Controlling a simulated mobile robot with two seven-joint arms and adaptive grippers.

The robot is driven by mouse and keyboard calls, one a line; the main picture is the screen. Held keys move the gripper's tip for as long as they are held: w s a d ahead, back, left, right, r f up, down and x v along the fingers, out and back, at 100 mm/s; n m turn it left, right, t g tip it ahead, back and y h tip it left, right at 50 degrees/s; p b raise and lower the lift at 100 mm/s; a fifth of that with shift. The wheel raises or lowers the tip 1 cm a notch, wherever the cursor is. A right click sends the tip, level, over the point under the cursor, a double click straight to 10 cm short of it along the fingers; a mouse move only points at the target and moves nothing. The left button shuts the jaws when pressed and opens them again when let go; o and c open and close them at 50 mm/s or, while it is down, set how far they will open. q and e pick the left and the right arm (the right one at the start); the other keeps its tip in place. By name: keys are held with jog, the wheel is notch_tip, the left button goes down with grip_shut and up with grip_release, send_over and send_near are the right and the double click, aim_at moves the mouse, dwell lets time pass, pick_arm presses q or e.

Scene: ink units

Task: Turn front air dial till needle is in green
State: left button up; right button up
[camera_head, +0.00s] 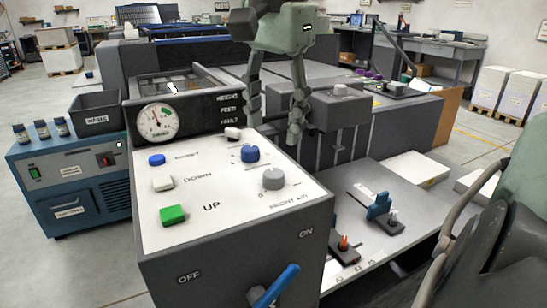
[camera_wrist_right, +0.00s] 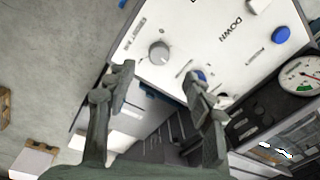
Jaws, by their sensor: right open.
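The front air dial is a grey round knob (camera_head: 273,178) on the white top of the control console, with lettering beside it. It also shows in the right wrist view (camera_wrist_right: 158,52), just beyond the gap between my fingers. The round gauge (camera_head: 158,122) stands at the console's back left, with a green band and a thin needle; I cannot tell exactly where the needle points. My right gripper (camera_head: 273,128) hangs fingers down above and behind the dial, open and empty, apart from it. Its fingers also show in the right wrist view (camera_wrist_right: 158,80). My left gripper is out of view.
A blue knob (camera_head: 249,154) sits just behind the grey dial. Blue, white and green buttons (camera_head: 173,215) line the console's left side. A blue lever (camera_head: 274,288) sticks out at the front. A dark bin (camera_head: 97,114) stands on the blue cabinet at left.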

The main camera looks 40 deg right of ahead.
aim_at(274, 172)
jog(key=n, duration=0.5)
jog(key=w+f+n+p, duration=0.1)
jog(key=n, duration=0.1)
jog(key=shift+d+n+g+y, duration=0.3)
jog(key=shift+d+n+g, duration=0.1)
jog(key=shift+d+f+n, duration=0.1)
jog(key=shift+f+n, duration=0.1)
jog(key=shift+n, duration=1)
jog(key=shift+f, duration=0.2)
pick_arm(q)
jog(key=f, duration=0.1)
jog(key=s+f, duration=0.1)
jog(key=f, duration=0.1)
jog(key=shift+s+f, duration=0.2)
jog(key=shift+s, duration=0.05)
pick_arm(e)
notch_tip(274, 172, down, 8)
jog(key=shift+r, duration=0.25)
jog(key=shift+c, duration=0.5)
jog(key=c, duration=1.1)
jog(key=shift+o, duration=0.2)
